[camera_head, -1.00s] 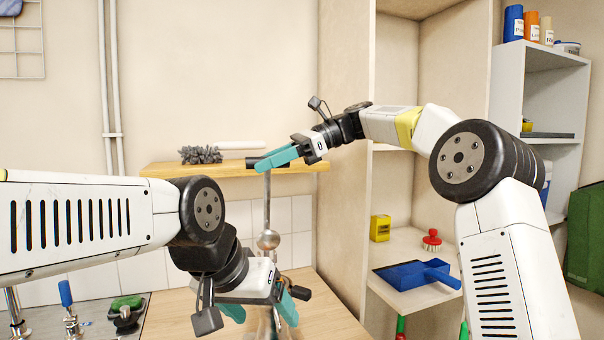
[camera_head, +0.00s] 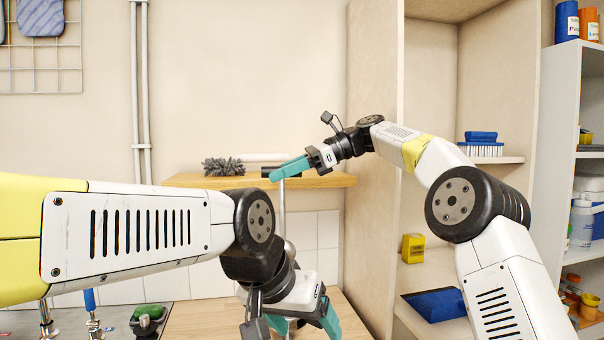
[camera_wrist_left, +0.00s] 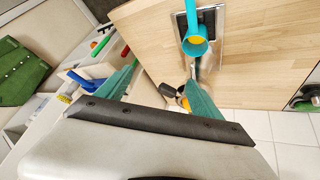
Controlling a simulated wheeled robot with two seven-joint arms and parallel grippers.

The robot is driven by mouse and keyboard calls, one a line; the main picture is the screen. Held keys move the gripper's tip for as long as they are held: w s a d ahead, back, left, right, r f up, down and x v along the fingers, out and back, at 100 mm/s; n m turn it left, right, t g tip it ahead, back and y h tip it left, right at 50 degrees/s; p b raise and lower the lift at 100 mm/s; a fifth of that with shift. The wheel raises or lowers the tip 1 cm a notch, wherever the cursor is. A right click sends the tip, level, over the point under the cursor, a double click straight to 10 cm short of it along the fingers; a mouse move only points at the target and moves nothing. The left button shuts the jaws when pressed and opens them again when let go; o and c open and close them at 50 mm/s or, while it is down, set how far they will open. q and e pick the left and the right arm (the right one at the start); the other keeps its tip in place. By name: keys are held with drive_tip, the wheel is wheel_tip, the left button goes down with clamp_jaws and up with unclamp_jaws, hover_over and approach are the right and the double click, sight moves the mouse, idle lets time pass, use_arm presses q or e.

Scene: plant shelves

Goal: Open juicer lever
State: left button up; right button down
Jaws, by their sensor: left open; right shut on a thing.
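The juicer's upright metal rod (camera_head: 282,208) rises in front of the wall shelf, with a black lever handle (camera_head: 267,172) at its top. My right gripper (camera_head: 290,169) is shut on the lever handle. My left gripper (camera_head: 304,325) is open and low, by the juicer's lower part, which is mostly hidden behind the arm. In the left wrist view, the open teal fingers (camera_wrist_left: 160,92) have a dark piece and a bit of orange behind the gap. Above them is a teal ring-shaped part (camera_wrist_left: 195,40) with orange inside, over a metal base plate (camera_wrist_left: 214,20).
A wall shelf (camera_head: 190,181) with a dark spiky item (camera_head: 223,167) is behind the lever. A sink tap (camera_head: 92,310) is at left.

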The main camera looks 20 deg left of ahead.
drive_tip(key=c, duration=1.2)
unclamp_jaws()
drive_tip(key=shift+d, duration=0.1)
drive_tip(key=shift+o, duration=0.2)
drive_tip(key=shift+w+r, duration=0.1)
drive_tip(key=shift+r, duration=1.75)
drive_tip(key=s+d, duration=0.3)
drive_tip(key=s, duration=0.4)
drive_tip(key=s+d+r, duration=0.1)
drive_tip(key=s+d, duration=0.3)
drive_tip(key=s, duration=0.3)
drive_tip(key=shift+s+r, duration=0.15)
drive_tip(key=shift+s, duration=0.1)
